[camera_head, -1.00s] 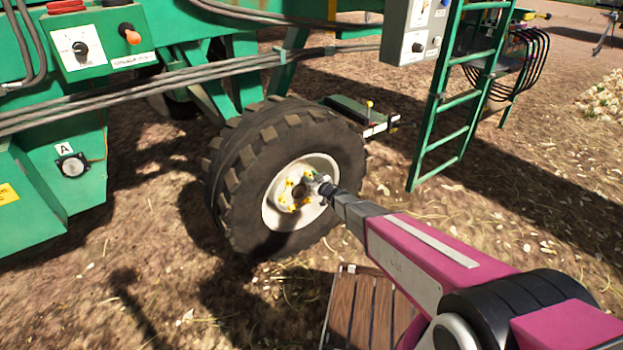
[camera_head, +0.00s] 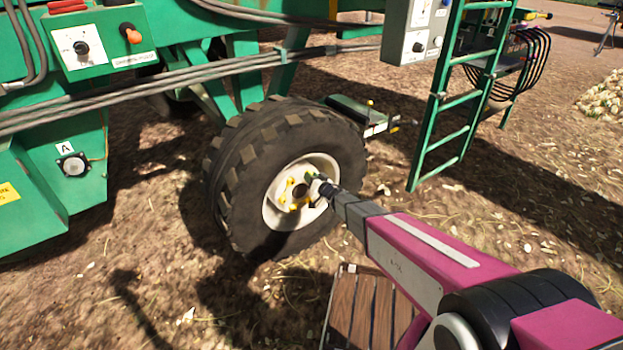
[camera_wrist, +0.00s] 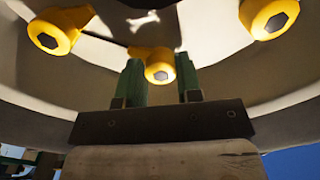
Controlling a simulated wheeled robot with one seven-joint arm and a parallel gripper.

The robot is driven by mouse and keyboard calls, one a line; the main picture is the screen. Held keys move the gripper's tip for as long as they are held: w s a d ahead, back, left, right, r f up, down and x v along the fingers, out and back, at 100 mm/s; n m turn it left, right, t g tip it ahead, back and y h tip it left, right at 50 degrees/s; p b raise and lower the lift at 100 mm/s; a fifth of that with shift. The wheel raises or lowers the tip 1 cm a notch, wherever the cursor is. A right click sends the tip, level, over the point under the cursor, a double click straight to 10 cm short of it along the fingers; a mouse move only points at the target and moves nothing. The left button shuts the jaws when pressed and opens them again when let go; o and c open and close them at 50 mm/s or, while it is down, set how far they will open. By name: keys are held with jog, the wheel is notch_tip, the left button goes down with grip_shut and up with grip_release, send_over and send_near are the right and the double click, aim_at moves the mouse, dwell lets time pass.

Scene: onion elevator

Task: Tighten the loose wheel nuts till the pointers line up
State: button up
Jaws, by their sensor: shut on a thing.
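The wheel (camera_head: 245,165) is a black lugged tyre with a pale rim (camera_head: 275,213). Yellow pointer caps (camera_head: 293,197) sit on its nuts around the dark hub. My gripper (camera_head: 318,186) reaches into the rim from the right. In the wrist view, my gripper (camera_wrist: 161,80) has its two green fingers on either side of the middle wheel nut (camera_wrist: 159,74), which has a yellow pointer cap (camera_wrist: 152,56), and is shut on it. That cap's tip points to the left. Another yellow cap (camera_wrist: 62,30) is at left and one (camera_wrist: 268,16) at upper right. The grip's contact is partly hidden.
A green ladder (camera_head: 462,95) stands right of the wheel. A wooden slatted thing (camera_head: 365,310) lies below my arm. Green machine panels and grey hoses (camera_head: 160,85) are at left and above. Straw-strewn ground is open at lower left.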

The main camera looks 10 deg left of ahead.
dwell(0.4)
jog(key=o, duration=0.9)
jog(key=shift+o, duration=0.2)
jog(key=shift+s+d, duration=0.1)
jog(key=v, duration=1)
jog(key=shift+s+d, duration=0.2)
jog(key=shift+s, duration=0.05)
